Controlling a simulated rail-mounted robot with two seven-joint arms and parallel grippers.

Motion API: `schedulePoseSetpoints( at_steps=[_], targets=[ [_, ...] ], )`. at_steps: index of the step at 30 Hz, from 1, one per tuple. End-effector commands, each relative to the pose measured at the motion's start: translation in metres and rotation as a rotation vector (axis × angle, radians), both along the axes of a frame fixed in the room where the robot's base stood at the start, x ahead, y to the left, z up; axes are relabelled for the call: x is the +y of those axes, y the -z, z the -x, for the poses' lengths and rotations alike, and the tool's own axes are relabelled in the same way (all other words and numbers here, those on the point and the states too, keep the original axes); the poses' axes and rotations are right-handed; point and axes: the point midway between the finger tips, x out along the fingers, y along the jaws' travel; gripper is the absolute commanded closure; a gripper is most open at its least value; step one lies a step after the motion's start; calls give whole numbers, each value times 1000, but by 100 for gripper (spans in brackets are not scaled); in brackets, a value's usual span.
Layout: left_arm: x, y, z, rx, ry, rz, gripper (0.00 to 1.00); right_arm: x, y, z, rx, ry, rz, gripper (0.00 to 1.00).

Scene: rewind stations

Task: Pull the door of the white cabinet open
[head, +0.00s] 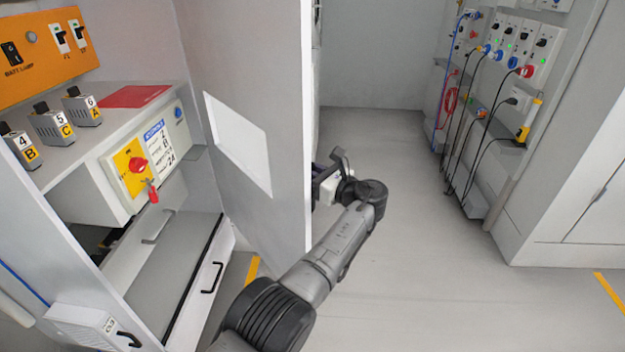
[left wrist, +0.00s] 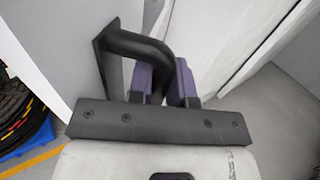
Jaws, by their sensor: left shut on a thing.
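The door (head: 265,165) of the white cabinet stands swung open in the head view, its inner face with a white sheet turned towards the cabinet's open front. My left gripper (head: 325,178) is on the far side of the door, near its free edge, partly hidden by it. In the left wrist view my left gripper's purple fingers (left wrist: 166,78) are shut on the black bent door handle (left wrist: 132,42). The handle's far end is partly hidden behind the fingers. My right gripper is not in view.
Inside the cabinet are a shelf with labelled blocks (head: 52,130) and a drawer (head: 195,290) that stands pulled out. A wall panel with sockets and hanging cables (head: 480,120) is at the right. The floor (head: 430,250) between is clear.

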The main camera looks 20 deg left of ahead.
Motion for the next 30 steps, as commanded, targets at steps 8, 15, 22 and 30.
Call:
schedulePoseSetpoints(
  at_steps=[8,15,22,30],
  targets=[
    [-1,1,0,5,0,4,100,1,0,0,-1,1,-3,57],
    [-1,0,0,2,1,2,69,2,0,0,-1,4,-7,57],
    [-1,-1,0,0,1,0,57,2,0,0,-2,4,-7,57],
    [-10,-3,3,0,2,-1,57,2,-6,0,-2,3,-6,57]
  ],
)
